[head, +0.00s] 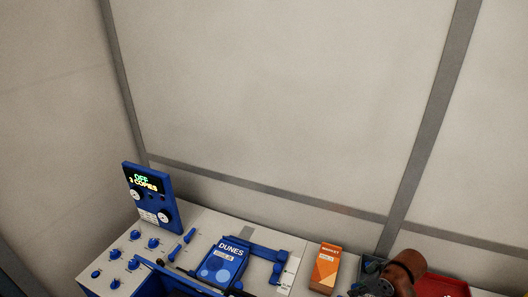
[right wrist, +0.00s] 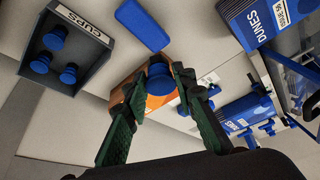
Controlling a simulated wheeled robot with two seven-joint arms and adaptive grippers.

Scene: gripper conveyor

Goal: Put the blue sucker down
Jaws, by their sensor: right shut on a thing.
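The blue sucker (right wrist: 160,80) is a small round blue cup between the fingertips of my right gripper (right wrist: 160,90) in the right wrist view. The right gripper is shut on it. An orange box (right wrist: 155,103) shows behind the sucker; I cannot tell whether the sucker touches it. A dark tray labelled CUPS (right wrist: 77,79) holds more blue cups at the upper left. In the head view my right gripper (head: 372,287) is at the bottom edge, right of the orange box (head: 325,267), and mostly cut off. The left gripper is out of view.
A blue control panel (head: 151,197) reading OFF and 3 COPIES stands at the left of the worktop. A blue DUNES booklet (head: 223,263) lies right of several blue knobs. A red tray (head: 440,287) is at the bottom right. A blue block (right wrist: 143,25) lies near the CUPS tray.

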